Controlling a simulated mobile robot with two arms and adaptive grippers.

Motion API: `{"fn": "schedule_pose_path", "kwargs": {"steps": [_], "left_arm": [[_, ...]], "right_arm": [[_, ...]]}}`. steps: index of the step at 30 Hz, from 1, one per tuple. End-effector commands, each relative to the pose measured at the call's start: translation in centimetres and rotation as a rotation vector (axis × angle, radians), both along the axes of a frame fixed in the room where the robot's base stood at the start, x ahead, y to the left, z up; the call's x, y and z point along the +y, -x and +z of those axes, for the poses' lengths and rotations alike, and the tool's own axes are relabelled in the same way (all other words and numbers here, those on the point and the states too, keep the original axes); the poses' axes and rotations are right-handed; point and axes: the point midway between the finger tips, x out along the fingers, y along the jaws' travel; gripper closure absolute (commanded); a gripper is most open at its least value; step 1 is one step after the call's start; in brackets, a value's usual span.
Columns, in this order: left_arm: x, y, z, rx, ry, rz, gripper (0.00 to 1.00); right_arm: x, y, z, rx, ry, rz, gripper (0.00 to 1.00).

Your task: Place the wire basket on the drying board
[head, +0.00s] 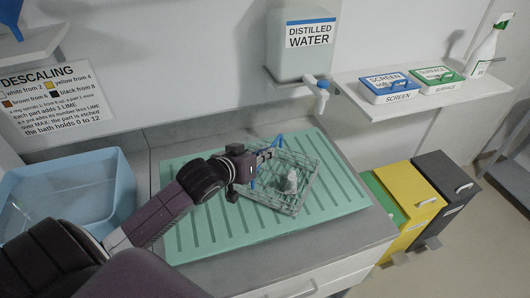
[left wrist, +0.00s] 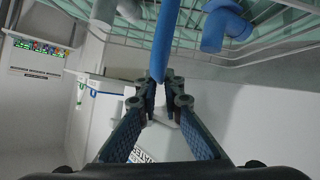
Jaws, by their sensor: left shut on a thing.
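The wire basket (head: 295,197) is a pale grey-green wire frame with a blue handle (head: 253,172) and holds a whitish part (head: 290,183). It is over the green ribbed drying board (head: 205,228); I cannot tell whether it rests on it or hangs just above. My left gripper (head: 266,155) is shut on the blue handle. In the left wrist view, the fingertips (left wrist: 158,98) close on the blue handle (left wrist: 165,40), with basket wires (left wrist: 265,50) and blue-grey parts beyond. My right gripper is not in view.
A blue tub (head: 110,185) stands left of the board. A distilled water tank (head: 305,58) with a tap (head: 322,88) hangs behind. A shelf (head: 400,107) at the right carries blue and green boxes and a spray bottle (head: 487,48). Yellow (head: 412,195) and dark bins (head: 450,190) stand right of the counter.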

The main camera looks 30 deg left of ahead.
Motion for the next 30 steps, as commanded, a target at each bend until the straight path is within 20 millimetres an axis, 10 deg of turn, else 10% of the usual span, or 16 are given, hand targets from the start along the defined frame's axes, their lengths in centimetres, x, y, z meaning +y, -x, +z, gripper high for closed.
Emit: {"fn": "schedule_pose_path", "kwargs": {"steps": [5, 10, 22, 30], "left_arm": [[0.0, 0.0, 0.0, -0.003, 0.0, 0.0, 1.0], [0.0, 0.0, -0.1, 0.0, 0.0, -0.001, 0.75], [0.0, 0.6, 0.3, 0.0, 0.002, -0.001, 0.75], [0.2, 4.9, 2.2, 0.001, 0.001, -0.001, 0.75]], "right_arm": [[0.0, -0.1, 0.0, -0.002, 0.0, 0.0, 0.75], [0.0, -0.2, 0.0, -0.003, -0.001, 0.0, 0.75], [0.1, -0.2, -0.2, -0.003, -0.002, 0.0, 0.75], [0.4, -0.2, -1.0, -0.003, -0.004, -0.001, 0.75]]}}
